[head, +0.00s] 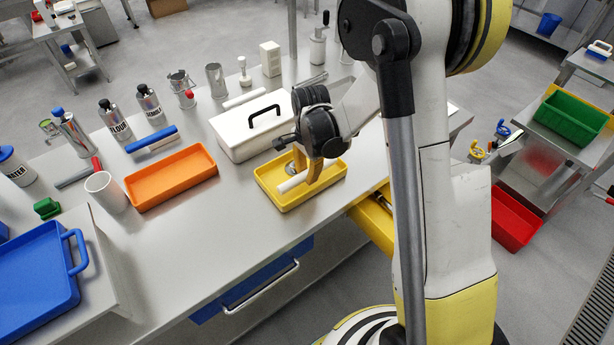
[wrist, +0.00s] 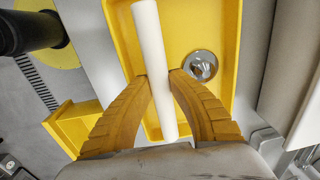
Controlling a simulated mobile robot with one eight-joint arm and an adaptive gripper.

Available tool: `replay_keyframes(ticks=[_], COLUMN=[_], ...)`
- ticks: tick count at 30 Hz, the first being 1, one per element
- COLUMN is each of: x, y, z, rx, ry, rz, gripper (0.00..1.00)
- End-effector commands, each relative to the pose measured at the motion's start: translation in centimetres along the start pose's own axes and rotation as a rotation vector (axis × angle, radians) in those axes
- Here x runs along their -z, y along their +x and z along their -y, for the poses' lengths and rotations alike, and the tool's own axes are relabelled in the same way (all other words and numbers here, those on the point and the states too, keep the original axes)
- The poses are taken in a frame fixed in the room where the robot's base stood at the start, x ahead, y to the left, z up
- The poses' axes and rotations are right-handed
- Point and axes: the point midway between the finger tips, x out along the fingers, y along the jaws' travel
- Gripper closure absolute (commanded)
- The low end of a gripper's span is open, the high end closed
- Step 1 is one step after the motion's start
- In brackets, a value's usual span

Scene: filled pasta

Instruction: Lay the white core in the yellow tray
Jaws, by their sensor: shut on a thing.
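The white core (head: 292,183) is a plain white rod. My gripper (head: 311,172) is shut on it, over the yellow tray (head: 334,174). In the wrist view the white core (wrist: 149,45) runs lengthwise between the two brown fingers of my gripper (wrist: 158,75), with the yellow tray (wrist: 225,30) beneath. I cannot tell whether the core touches the tray floor. A round silver metal piece (wrist: 200,66) lies in the tray, to the right of the core in the wrist view.
A white box with a black handle (head: 240,132) stands just behind the yellow tray. An orange tray (head: 172,180) is to the left, and a white cup (head: 106,192) beyond it. Bottles stand along the back. The counter between the orange and yellow trays is clear.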

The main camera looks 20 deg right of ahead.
Motion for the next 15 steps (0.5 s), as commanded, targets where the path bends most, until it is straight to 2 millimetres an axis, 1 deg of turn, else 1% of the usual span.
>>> replay_keyframes(ticks=[1, 7, 15], x=[0.01, 0.02, 0.02], y=[0.26, 0.1, 1.01], z=[-0.02, -0.03, -0.08], rx=[0.0, 0.0, 0.0], ry=[0.0, 0.0, 0.0], rz=[0.0, 0.0, 0.0], gripper=[1.0, 1.0, 1.0])
